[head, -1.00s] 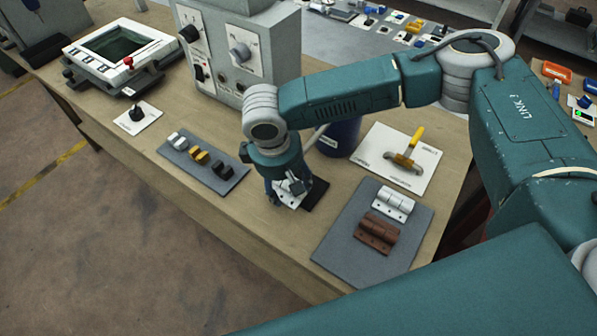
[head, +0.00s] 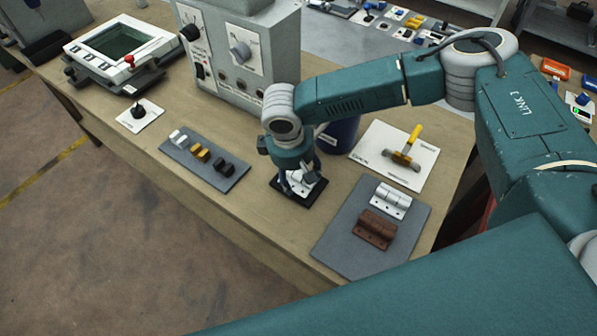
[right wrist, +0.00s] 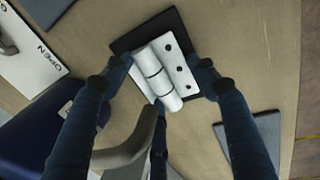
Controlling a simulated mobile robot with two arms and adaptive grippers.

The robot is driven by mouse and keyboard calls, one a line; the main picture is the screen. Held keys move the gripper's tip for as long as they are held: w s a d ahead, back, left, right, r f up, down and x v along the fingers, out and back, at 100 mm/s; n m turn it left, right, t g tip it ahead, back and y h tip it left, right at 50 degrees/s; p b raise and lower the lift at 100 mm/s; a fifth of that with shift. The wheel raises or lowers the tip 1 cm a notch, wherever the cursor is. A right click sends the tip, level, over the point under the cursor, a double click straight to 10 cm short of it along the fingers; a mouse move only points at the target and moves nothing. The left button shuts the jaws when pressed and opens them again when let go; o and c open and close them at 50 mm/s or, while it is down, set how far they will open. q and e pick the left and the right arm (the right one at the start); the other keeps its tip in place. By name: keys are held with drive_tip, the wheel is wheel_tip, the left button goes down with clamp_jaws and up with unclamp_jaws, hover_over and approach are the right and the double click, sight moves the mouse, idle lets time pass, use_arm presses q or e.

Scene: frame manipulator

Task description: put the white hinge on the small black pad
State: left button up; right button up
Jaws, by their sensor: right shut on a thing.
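My right gripper (head: 299,184) is shut on a white hinge, which shows between its fingers in the right wrist view (right wrist: 183,68). The hinge lies across the small black pad (head: 310,198), low over it or touching it; I cannot tell which. In the right wrist view the pad (right wrist: 150,32) shows past the hinge at the top and left, and the hinge looks roughly lined up with it. Another white hinge (head: 391,200) lies on the grey mat beside a brown hinge (head: 375,229). My left gripper is not in view.
The grey mat (head: 340,250) is right of the pad. A grey control box (head: 240,50) and a mat with small blocks (head: 225,180) are to the left.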

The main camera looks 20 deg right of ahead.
sight(293, 187)
drive_tip(key=shift+f, duration=0.1)
drive_tip(key=o, duration=1.1)
drive_tip(key=shift+s, duration=0.1)
drive_tip(key=shift+c, duration=0.2)
drive_tip(key=shift+o, duration=1.1)
drive_tip(key=shift+f, duration=0.1)
drive_tip(key=shift+r, duration=0.55)
wheel_tip(293, 187, up, 12)
drive_tip(key=s+a+b, duration=0.1)
drive_tip(key=b, duration=0.1)
drive_tip(key=shift+a+b, duration=0.35)
drive_tip(key=shift+a, duration=0.05)
